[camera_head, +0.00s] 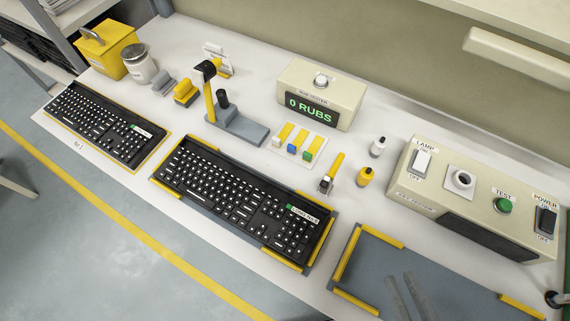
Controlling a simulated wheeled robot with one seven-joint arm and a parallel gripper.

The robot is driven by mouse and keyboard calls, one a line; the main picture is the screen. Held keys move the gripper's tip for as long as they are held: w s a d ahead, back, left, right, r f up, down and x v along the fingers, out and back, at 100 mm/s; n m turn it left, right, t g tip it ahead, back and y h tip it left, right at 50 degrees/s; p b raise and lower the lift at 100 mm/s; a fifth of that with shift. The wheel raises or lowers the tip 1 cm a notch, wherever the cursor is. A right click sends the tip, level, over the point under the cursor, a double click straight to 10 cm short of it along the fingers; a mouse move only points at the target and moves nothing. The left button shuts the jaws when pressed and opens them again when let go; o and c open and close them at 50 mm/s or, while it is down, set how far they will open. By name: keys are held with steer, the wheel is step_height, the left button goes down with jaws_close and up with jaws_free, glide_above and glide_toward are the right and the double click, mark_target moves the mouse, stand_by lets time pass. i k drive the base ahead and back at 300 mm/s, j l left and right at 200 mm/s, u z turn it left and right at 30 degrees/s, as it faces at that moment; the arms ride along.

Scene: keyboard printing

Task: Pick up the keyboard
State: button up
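Two black keyboards with white key legends are on the white bench. One keyboard (238,198) lies in the middle, in a grey fixture (334,222) with yellow corner guides; a white label with a green patch is at its upper right. The other keyboard (98,122) lies at the left on a yellow-edged base, near the bench's front edge, also with a white and green label.
An empty grey tray (376,262) with yellow guides is at the lower right. Behind stand a grey stand with a yellow post (236,128), a display box reading "0 RUBS" (320,92), colored blocks (292,150), small bottles (366,176), and a control box (470,200). A yellow bin (106,50) and jar (138,64) stand far left.

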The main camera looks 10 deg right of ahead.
mark_target(289, 223)
steer(key=j+z, duration=0.35)
steer(key=j, duration=0.2)
steer(key=j+z, duration=0.4)
steer(key=j, duration=0.2)
steer(key=j+z, duration=0.35)
steer(key=j, duration=0.2)
steer(key=k+j, duration=0.1)
steer(key=j, duration=0.75)
steer(key=k+j+z, duration=0.1)
steer(key=j, duration=0.3)
steer(key=k+j, duration=0.15)
steer(key=j, duration=0.25)
steer(key=k+j+z, duration=0.1)
steer(key=j, duration=0.3)
steer(key=k+j, duration=0.1)
steer(key=j, duration=0.3)
steer(key=k+j, duration=0.15)
steer(key=j, duration=0.25)
steer(key=k+j+z, duration=0.1)
steer(key=j, duration=0.3)
